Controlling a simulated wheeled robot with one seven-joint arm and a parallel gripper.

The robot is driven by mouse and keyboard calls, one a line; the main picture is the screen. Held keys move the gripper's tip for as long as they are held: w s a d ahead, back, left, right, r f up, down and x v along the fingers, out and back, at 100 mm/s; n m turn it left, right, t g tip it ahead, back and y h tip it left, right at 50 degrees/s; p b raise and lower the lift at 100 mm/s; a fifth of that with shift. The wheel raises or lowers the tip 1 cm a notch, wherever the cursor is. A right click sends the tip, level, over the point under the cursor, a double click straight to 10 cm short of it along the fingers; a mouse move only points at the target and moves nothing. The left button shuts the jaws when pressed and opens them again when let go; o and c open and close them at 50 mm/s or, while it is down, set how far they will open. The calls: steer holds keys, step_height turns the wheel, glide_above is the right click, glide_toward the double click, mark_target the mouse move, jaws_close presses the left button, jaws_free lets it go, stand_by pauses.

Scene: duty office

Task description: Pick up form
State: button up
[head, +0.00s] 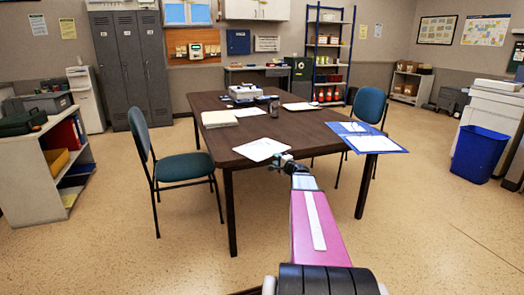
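A white sheet of paper (259,150), which looks like a form, lies flat near the front edge of the dark brown table (240,108). An open blue folder (345,128) with white sheets in it lies at the table's right corner and juts past the edge. Another white sheet or tray (299,106) lies farther back on the table. Which paper is the form is not certain. My gripper (282,158) is at the front table edge, just right of the near sheet. It is small and dark here, and its fingers cannot be made out. Contact with the sheet cannot be told.
A stack of paper (219,118), a white machine (244,92) and a dark cup (274,101) stand on the table. Chairs stand left (180,168) and right (368,105) of it. A blue bin (479,154) is at the right. The front floor is open.

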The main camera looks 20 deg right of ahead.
steer(key=x, duration=0.5)
steer(key=shift+a+f, duration=0.1)
steer(key=shift+a, duration=0.25)
jaws_close()
